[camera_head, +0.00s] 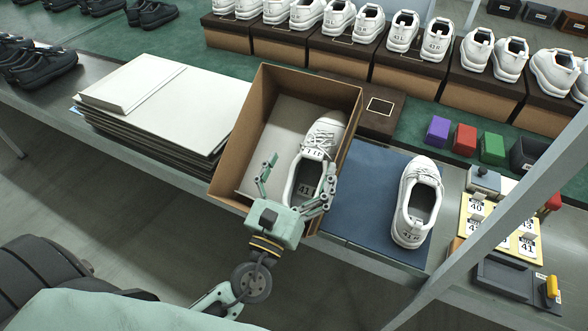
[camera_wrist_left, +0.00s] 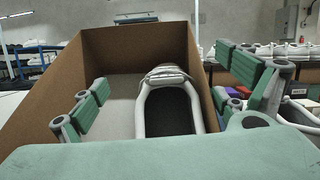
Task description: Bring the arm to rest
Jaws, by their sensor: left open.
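My left gripper (camera_head: 292,188) is open over the near part of an open brown cardboard box (camera_head: 257,117). A white laced shoe (camera_head: 323,135) lies in the right part of the box, toe toward the far side. In the left wrist view the gripper's green fingers (camera_wrist_left: 168,90) stand wide apart, with the shoe (camera_wrist_left: 198,112) between and beyond them. I cannot tell from the views whether a finger touches the shoe. The box walls (camera_wrist_left: 117,62) rise around it. My right gripper is in neither view.
A second white shoe (camera_head: 416,200) stands on a blue mat (camera_head: 359,205) right of the box. A stack of white boards (camera_head: 160,100) lies to the left. Number cards (camera_head: 478,207) and a dark tray (camera_head: 507,277) are at right. Rows of boxed white shoes (camera_head: 402,32) line the back.

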